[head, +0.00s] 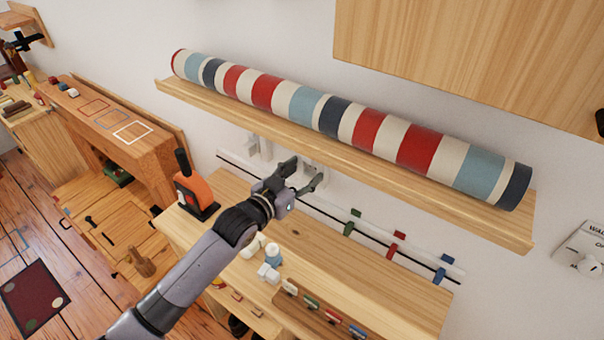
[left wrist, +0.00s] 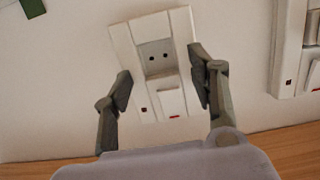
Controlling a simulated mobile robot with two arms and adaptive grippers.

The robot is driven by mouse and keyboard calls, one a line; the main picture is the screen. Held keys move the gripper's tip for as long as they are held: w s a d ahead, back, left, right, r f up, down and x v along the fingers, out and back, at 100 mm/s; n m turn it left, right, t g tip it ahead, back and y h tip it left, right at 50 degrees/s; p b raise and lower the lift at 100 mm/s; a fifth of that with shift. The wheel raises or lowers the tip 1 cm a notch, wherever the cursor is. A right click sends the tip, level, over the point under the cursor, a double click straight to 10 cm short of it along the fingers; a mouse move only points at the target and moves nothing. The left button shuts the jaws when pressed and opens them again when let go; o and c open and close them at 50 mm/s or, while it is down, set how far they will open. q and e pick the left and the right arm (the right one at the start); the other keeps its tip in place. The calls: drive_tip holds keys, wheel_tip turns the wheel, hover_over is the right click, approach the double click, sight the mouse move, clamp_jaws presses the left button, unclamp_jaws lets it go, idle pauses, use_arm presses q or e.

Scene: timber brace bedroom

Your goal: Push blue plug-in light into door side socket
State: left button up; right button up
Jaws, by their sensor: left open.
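My left gripper (head: 305,180) is open at the wall above the workbench. In the left wrist view its two fingers (left wrist: 161,90) stand apart on either side of a white wall socket (left wrist: 125,45), with no light between them. This socket has two dark holes in a recess, and a rocker with a red mark below. A second socket (left wrist: 291,45) is at the right edge. In the head view one socket (head: 253,146) shows left of the gripper. I cannot tell which socket is door side.
A shelf (head: 470,215) with a striped roll (head: 330,115) juts out above the gripper. An orange tool (head: 196,190) stands left of the gripper. A wall rail carries green, red and blue clips (head: 398,243).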

use_arm(q)
drive_tip(key=v, duration=1.2)
